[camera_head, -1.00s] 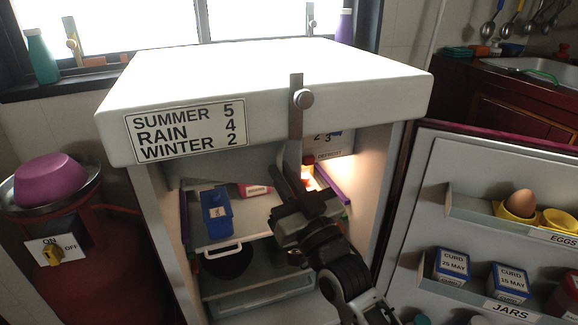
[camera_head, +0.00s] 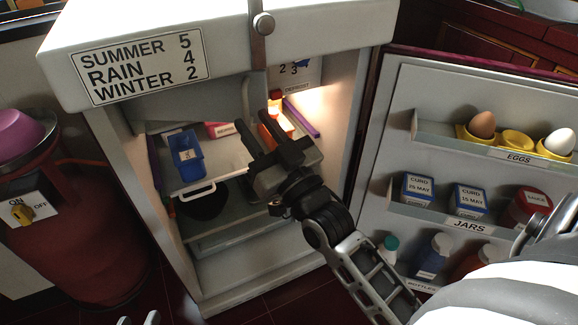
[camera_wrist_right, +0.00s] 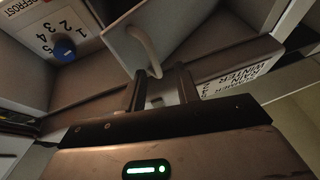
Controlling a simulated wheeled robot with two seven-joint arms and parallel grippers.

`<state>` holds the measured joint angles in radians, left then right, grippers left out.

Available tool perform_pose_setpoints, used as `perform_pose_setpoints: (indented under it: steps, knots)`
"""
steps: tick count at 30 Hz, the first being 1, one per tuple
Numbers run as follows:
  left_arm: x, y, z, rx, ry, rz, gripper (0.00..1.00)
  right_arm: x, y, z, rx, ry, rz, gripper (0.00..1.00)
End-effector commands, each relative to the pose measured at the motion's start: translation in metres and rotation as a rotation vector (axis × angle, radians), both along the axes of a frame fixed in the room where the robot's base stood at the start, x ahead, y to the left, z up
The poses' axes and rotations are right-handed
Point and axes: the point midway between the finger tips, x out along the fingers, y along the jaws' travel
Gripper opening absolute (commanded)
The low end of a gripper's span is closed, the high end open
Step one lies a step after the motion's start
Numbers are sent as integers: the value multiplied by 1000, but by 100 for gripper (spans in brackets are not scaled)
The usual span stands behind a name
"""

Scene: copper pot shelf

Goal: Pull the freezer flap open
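The freezer flap (camera_head: 190,103) is a pale grey panel in the upper part of the open fridge, under its white top; it looks shut. Its curved handle (camera_head: 246,96) is near the flap's right side. In the right wrist view the flap (camera_wrist_right: 165,28) and handle (camera_wrist_right: 146,48) are close ahead. My right gripper (camera_head: 259,116) is open and empty, with its fingertips by the handle's lower end; contact is unclear. It also shows in the wrist view (camera_wrist_right: 161,84). Only the fingertips of my left gripper (camera_head: 138,319) show, apart, at the bottom edge.
The fridge door (camera_head: 400,110) stands open at the right, with eggs, jars and bottles. A metal strap with a knob (camera_head: 263,24) hangs over the fridge's front edge. A blue tub (camera_head: 186,155) sits on the shelf below the flap. A red cylinder (camera_head: 75,225) stands left.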

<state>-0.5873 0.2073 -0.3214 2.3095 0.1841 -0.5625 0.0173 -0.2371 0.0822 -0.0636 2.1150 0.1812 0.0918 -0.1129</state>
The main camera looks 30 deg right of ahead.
Motion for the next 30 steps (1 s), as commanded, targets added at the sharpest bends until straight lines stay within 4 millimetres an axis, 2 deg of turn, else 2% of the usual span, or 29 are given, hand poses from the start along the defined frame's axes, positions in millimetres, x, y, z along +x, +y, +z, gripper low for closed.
perform_pose_setpoints:
  steps: [3, 9, 15, 21, 28, 29, 30]
  knots:
    - [-1, 1, -4, 9, 19, -2, 36, -29, -2, -14, -2, 10, 3, 32]
    - [-1, 2, -6, 15, 29, 3, 36, -72, -5, -31, -1, 7, 3, 32]
    - [0, 3, -6, 16, 33, 5, 36, -101, -8, -42, -1, 4, 3, 32]
    - [0, 3, -8, 19, 40, 4, 36, -111, -9, -46, -1, 0, 3, 32]
    - [0, 3, -9, 20, 42, 5, 36, -111, -9, -46, 0, 0, 3, 32]
    - [0, 3, -9, 19, 41, 5, 36, -111, -9, -46, 0, 0, 3, 26]
    - [1, 2, -7, 16, 39, 6, 36, -111, -9, -45, 2, 0, 6, 15]
